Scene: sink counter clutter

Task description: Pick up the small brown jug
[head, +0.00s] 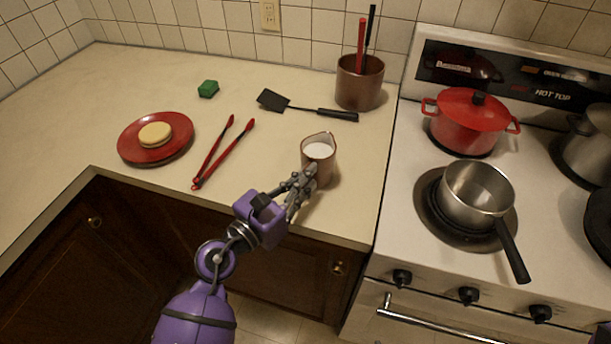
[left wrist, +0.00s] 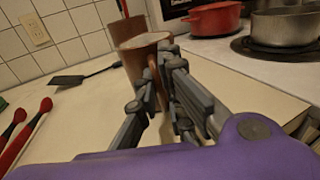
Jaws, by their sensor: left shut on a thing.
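The small brown jug (head: 319,158) stands upright near the counter's front edge, with white contents showing at its top. My left gripper (head: 303,185) is at the jug's near left side, shut on it. In the left wrist view the jug (left wrist: 142,46) is just beyond the fingers (left wrist: 168,90), and its handle lies between them. The fingers hide part of the jug's lower body. I cannot tell whether its base touches the counter. My right gripper does not show; only a purple bit is at the lower right corner.
Red tongs (head: 222,153) and a black spatula (head: 300,105) lie nearby. A brown utensil pot (head: 359,84) stands behind. A red plate (head: 130,146) with a round yellowish item and a green block (head: 208,89) are left. The stove holds a saucepan (head: 476,195) and red pot (head: 467,124).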

